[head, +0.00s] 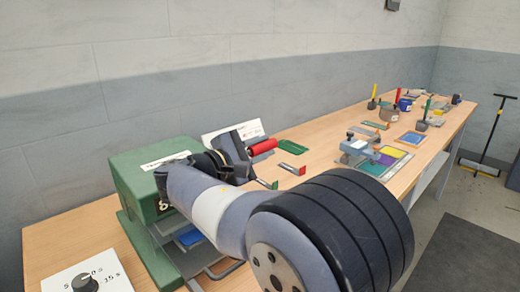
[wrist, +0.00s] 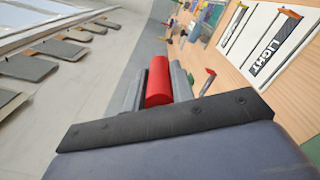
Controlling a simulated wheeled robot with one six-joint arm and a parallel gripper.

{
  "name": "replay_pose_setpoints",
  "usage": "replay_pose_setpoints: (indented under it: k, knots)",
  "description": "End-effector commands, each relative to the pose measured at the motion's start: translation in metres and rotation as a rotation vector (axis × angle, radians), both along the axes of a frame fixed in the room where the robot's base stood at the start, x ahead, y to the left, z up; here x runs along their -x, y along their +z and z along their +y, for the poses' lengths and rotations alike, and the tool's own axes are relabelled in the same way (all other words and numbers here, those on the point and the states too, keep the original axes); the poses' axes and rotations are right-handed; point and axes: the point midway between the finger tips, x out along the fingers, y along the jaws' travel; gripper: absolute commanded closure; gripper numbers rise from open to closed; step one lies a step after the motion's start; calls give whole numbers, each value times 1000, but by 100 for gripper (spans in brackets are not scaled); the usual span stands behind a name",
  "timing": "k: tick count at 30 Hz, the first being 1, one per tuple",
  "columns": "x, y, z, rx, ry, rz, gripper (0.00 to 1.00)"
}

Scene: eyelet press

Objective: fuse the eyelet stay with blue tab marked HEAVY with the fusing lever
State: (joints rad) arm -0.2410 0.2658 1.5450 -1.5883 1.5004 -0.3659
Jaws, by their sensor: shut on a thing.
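The green press (head: 150,165) stands at the left end of the bench. The red grip (head: 262,146), which looks like the fusing lever's handle, sticks out beyond my gripper (head: 236,154). In the wrist view the red grip (wrist: 165,82) lies between the fingers, and my gripper is shut on it. My arm hides the front of the press and the rest of the lever. A blue piece (head: 190,236) shows low in the press opening. I cannot tell if it is the stay with the blue tab, and no HEAVY mark is readable.
A white card (wrist: 270,45) shows stays, one marked LIGHT. A dial box (head: 88,280) marked in seconds stands at front left. Loose pieces with coloured ends (head: 292,169) lie right of the press. A grey clamp-like device (head: 357,147) and several pots stand farther along the bench.

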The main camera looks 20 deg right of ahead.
Motion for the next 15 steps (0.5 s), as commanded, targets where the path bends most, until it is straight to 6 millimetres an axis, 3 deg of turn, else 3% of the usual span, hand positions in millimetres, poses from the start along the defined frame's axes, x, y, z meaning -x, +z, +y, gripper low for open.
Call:
replay_pose_setpoints:
  k: [6, 7, 15]
  knots:
    - [0, 0, 0, -2, 2, 1, 100]
    - [0, 0, 0, -2, 2, 1, 75]
    - [0, 0, 0, 0, 1, 1, 55]
